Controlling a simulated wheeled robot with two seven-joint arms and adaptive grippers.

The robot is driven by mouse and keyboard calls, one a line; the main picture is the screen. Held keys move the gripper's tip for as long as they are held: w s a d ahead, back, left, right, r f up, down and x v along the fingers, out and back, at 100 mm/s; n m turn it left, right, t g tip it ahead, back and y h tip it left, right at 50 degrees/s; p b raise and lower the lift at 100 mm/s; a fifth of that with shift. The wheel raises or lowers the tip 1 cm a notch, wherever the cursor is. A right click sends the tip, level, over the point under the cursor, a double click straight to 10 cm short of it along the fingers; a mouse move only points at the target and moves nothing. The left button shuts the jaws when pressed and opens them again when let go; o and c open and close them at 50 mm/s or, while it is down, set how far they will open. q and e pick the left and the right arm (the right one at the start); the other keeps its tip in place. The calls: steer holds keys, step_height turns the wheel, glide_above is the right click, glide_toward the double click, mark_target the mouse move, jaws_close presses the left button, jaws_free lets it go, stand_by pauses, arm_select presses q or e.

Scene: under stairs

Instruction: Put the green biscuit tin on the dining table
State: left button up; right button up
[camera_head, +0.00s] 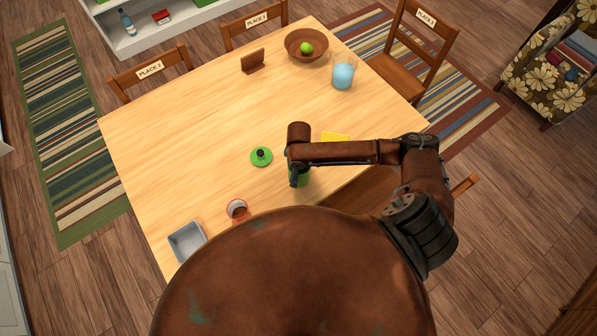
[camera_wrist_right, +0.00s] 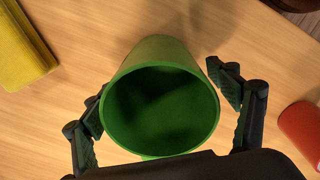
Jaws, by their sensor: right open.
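The green biscuit tin (camera_wrist_right: 160,138) is open, and I look down into its dark inside in the right wrist view. In the head view it shows partly (camera_head: 304,177), below my right gripper (camera_head: 297,172), and it appears to stand on the dining table (camera_head: 190,120). My right gripper (camera_wrist_right: 162,105) is open, with one finger on each side of the tin. A gap shows between the tin and the right-hand finger; the left-hand finger is close to the wall. A green lid with a dark knob (camera_head: 261,156) lies on the table. My left gripper is not in view.
A reddish glass (camera_head: 237,210) and a grey tray (camera_head: 187,242) are near the front left edge. A yellow object (camera_head: 335,138) lies near my right arm. A blue jug (camera_head: 342,76) and a brown bowl (camera_head: 306,46) with a green fruit stand farther back. The table's middle left is clear.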

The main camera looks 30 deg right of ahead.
step_height(320, 180, up, 11)
steer(key=shift+r+p, duration=0.2)
steer(key=shift+p, duration=0.1)
